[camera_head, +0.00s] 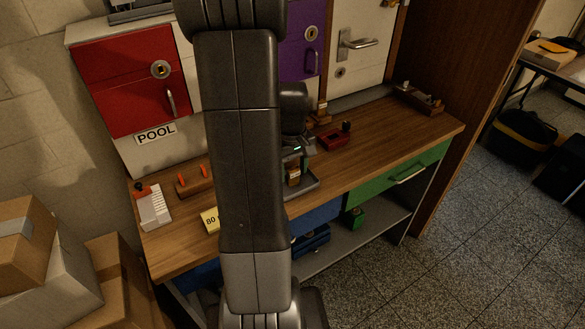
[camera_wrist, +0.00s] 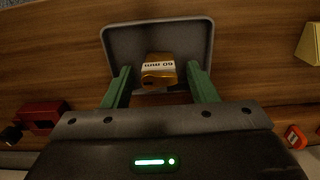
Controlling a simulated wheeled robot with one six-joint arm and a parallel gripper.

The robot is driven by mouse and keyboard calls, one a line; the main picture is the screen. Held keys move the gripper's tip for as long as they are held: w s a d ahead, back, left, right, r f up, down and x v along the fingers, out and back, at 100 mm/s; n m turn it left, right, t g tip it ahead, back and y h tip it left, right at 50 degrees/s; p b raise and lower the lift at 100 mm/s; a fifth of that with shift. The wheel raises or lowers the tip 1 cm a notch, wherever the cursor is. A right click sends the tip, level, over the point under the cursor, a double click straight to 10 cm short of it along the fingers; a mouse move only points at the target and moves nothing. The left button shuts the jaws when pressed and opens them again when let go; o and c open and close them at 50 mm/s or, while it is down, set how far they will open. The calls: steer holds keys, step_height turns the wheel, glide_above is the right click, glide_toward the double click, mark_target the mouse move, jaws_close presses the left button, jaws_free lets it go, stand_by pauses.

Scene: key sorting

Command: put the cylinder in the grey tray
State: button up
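A brass cylinder (camera_wrist: 158,70) marked "60 mm" shows in the wrist view at the grey tray (camera_wrist: 204,32), near its edge closest to my gripper. It also shows in the head view (camera_head: 293,178) below my gripper, at the grey tray (camera_head: 312,184). My gripper (camera_wrist: 159,72) has green fingers, one on each side of the cylinder. A gap shows between each finger and the cylinder, so the gripper is open. I cannot tell whether the cylinder's underside rests fully on the tray floor. My arm hides part of the bench in the head view.
A red padlock-like block (camera_head: 335,139) lies behind the tray. A wooden rack with orange pieces (camera_head: 193,184) stands further left. The bench right of the tray (camera_head: 390,140) is clear.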

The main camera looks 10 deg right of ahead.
mark_target(292, 169)
step_height(292, 169, up, 12)
steer(key=shift+r+p, duration=0.2)
steer(key=shift+p, duration=0.1)
stand_by(0.4)
